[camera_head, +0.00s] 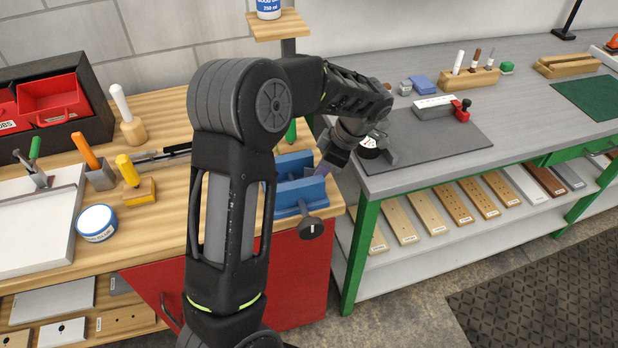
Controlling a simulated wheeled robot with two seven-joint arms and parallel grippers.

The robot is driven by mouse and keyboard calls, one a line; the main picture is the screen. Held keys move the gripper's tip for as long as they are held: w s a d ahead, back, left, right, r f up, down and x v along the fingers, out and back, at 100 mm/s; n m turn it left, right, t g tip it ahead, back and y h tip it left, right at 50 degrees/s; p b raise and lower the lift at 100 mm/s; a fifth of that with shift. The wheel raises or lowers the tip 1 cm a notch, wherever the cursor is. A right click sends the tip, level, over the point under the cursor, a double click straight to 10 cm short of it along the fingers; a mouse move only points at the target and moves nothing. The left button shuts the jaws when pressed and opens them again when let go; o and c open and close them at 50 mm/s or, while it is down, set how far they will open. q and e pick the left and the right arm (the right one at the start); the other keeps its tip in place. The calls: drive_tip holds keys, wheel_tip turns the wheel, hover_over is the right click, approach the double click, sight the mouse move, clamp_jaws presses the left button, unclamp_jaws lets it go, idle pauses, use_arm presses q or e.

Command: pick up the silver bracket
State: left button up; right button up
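I cannot single out a silver bracket with certainty. The likeliest spots are small and unclear, such as a small grey metal piece (405,88) at the back of the grey bench. My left arm rises from the bottom and bends right across the middle. My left gripper (357,160) points down near the front left corner of the grey bench, just right of the blue vise (293,190). A round white-and-black item shows beside its fingers. Whether the fingers are apart or hold anything is unclear. My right gripper is not in view.
The wooden bench at left holds red bins (52,97), tools and a round tin (97,223). Boards (452,203) lie on the lower shelf.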

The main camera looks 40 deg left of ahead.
use_arm(q)
drive_tip(key=shift+c, duration=0.3)
clamp_jaws()
idle(0.3)
drive_tip(key=shift+r, duration=0.5)
wheel_tip(320, 180, up, 9)
